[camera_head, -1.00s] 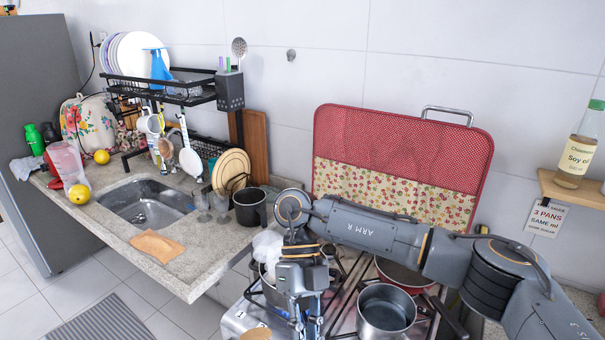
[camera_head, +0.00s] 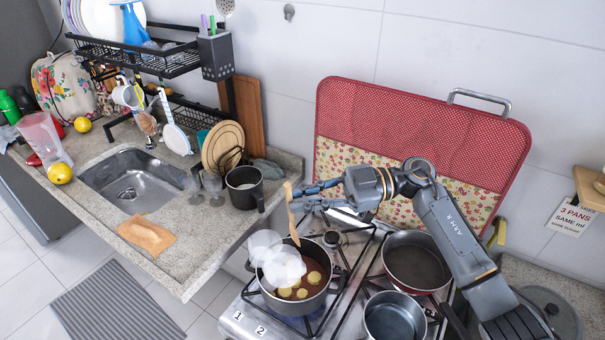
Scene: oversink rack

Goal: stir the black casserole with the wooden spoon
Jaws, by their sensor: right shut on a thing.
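The black casserole (camera_head: 300,307) stands on the front left burner of the stove, with reddish-brown food and several yellow pieces inside. White steam hides part of its left side. My right gripper (camera_head: 296,200) is shut on the wooden spoon (camera_head: 292,222), behind and above the casserole. The spoon is held nearly upright. Its lower end overlaps the casserole's back rim in the picture; I cannot tell whether it touches. My left gripper is not in view.
A dark red pan (camera_head: 416,262) and a steel saucepan (camera_head: 393,318) stand on burners to the right. A black pot (camera_head: 244,187) stands on the counter's right end. A red patterned stove cover (camera_head: 425,130) rises behind the burners.

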